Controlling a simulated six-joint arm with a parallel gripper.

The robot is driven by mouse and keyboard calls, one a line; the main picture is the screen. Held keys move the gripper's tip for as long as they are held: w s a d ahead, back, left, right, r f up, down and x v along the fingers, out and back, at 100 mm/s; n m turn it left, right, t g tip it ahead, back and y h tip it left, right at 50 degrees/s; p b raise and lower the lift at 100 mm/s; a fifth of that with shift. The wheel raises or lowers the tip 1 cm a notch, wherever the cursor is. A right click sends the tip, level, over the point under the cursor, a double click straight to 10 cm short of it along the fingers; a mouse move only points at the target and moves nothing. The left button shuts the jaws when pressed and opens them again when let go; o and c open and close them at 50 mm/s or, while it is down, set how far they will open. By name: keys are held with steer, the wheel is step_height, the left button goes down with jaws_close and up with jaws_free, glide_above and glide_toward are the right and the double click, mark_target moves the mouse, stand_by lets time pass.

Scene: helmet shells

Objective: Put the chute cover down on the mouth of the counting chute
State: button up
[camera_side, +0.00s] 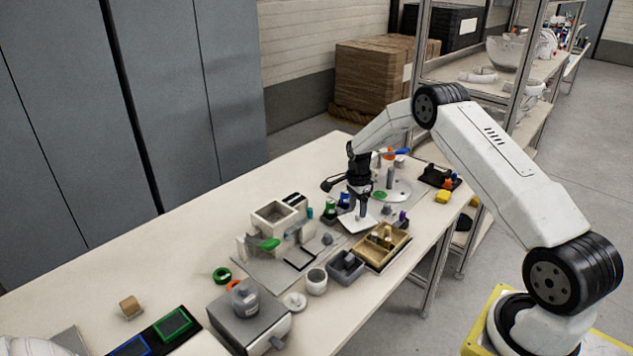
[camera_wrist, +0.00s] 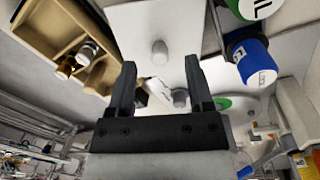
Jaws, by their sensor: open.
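A flat white plate with a grey knob, which looks like the chute cover (camera_wrist: 130,25), lies in front of my fingers in the wrist view. In the side view the same white plate (camera_side: 347,223) lies on the table below my gripper (camera_side: 362,212). My gripper (camera_wrist: 160,64) is open, and the knob shows between and just beyond its fingertips. I see no contact with it. A pale box with a square open top, perhaps the counting chute (camera_side: 264,222), stands left of the plate in the side view, with a green piece at its front.
A tan compartment tray (camera_side: 397,252) and a grey bin (camera_side: 345,270) stand in front of the plate. A blue canister (camera_wrist: 250,60) is close to my right finger in the wrist view. The table's far left is bare.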

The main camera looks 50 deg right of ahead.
mark_target(358, 218)
steer(key=shift+s+f, duration=0.1)
steer(key=shift+f, duration=0.95)
steer(key=shift+c, duration=0.2)
jaws_close()
